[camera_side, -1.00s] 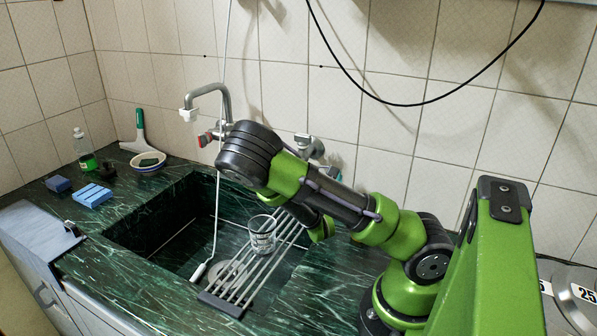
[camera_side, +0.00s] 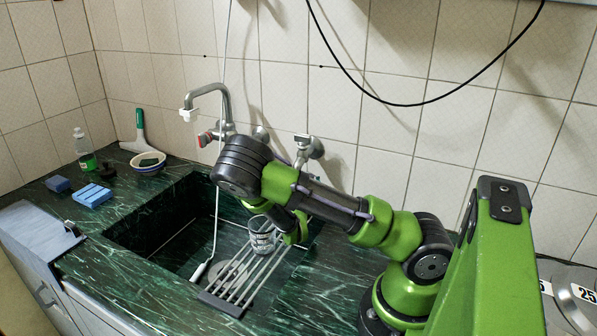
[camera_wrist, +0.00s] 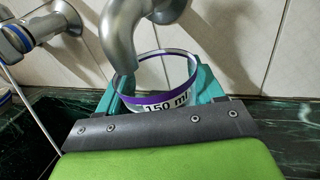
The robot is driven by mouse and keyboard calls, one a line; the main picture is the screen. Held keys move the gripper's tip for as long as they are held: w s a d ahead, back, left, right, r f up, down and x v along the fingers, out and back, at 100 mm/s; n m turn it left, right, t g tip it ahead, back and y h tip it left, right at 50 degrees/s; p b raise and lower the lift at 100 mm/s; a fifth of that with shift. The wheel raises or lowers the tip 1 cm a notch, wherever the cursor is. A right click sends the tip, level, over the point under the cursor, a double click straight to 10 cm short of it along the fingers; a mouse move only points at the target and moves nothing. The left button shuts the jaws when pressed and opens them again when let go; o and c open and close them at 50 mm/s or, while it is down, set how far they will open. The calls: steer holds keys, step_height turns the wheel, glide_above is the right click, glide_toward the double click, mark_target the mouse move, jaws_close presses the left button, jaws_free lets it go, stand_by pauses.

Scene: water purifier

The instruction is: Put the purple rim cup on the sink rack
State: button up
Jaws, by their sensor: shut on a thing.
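The purple rim cup (camera_wrist: 166,99) is a clear glass marked "150 ml". In the wrist view it stands between the teal fingers of my gripper (camera_wrist: 163,86), which is shut on it. The side view does not clearly show the fingers, as my arm hides much of that area. The sink rack (camera_side: 245,283), a set of metal bars with dark ends, lies across the right part of the sink. A clear cup with dark markings (camera_side: 262,238) shows at the rack in the side view. I cannot tell its rim colour or whether it is the held cup.
A white hose (camera_side: 216,215) hangs into the basin. A bowl (camera_side: 148,166), blue sponges (camera_side: 92,195) and a soap bottle (camera_side: 84,150) stand left.

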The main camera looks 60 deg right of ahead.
steer(key=shift+w+a+r+n+t, duration=0.15)
steer(key=shift+w+r+t, duration=0.1)
steer(key=shift+w+r, duration=0.3)
steer(key=shift+w+a+r+n+t, duration=0.15)
steer(key=shift+w+r+t, duration=0.15)
steer(key=shift+r, duration=0.35)
steer(key=shift+f, duration=2.4)
steer(key=shift+f, duration=0.1)
steer(key=o, duration=1.1)
